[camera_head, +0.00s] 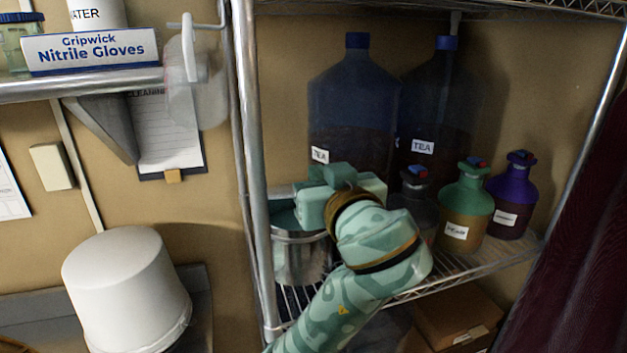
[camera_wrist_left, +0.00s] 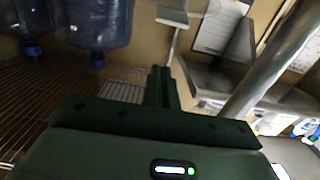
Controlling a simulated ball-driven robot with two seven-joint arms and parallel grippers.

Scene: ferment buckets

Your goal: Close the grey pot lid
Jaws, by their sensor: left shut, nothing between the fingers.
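The grey pot (camera_head: 302,262) stands on the wire shelf at its left end, next to the metal post. Part of its rim shows at the left; my left gripper hides much of its top. I cannot make out the lid clearly or tell how it sits. My left gripper (camera_head: 328,174) is over the back of the pot's top, in front of a large jug. Its fingers are shut and empty, side by side in the left wrist view (camera_wrist_left: 163,80). I cannot tell whether it touches the pot or lid. My right gripper is not in view.
Two large blue-capped jugs (camera_head: 352,100) stand behind the pot. A dark bottle (camera_head: 416,190), a green bottle (camera_head: 466,205) and a purple bottle (camera_head: 511,195) stand to the right. The metal post (camera_head: 250,170) is close on the left.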

